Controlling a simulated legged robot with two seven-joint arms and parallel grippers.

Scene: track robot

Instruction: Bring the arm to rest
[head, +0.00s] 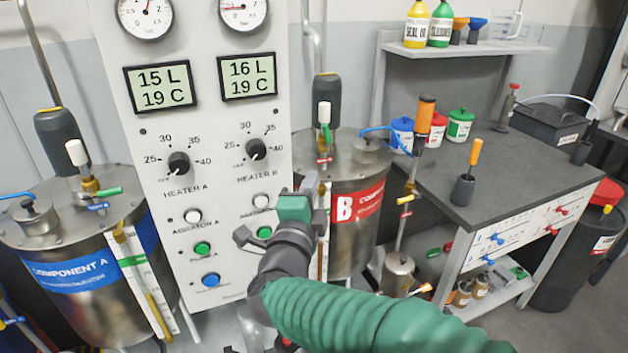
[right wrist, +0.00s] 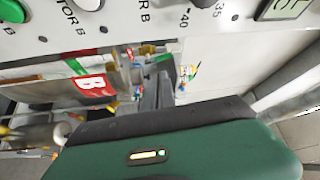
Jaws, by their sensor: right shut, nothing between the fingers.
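My right arm, in a ribbed green sleeve, reaches in from the lower right of the head view. Its gripper (head: 309,186) is in front of the lower right of the white control panel (head: 215,115), close to the tank marked B (head: 352,228). In the right wrist view the dark fingers (right wrist: 158,92) are together with nothing between them, beyond the green gripper body. The arm hides part of the panel's lower edge and the floor behind it. My left gripper is not in view.
The tank marked Component A (head: 88,283) stands left of the panel. A dark-topped workbench (head: 540,165) with cups and tools is at the right, below a wall shelf (head: 470,48). A dark bin with a red lid (head: 606,192) stands beyond it. Open floor shows at the lower right.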

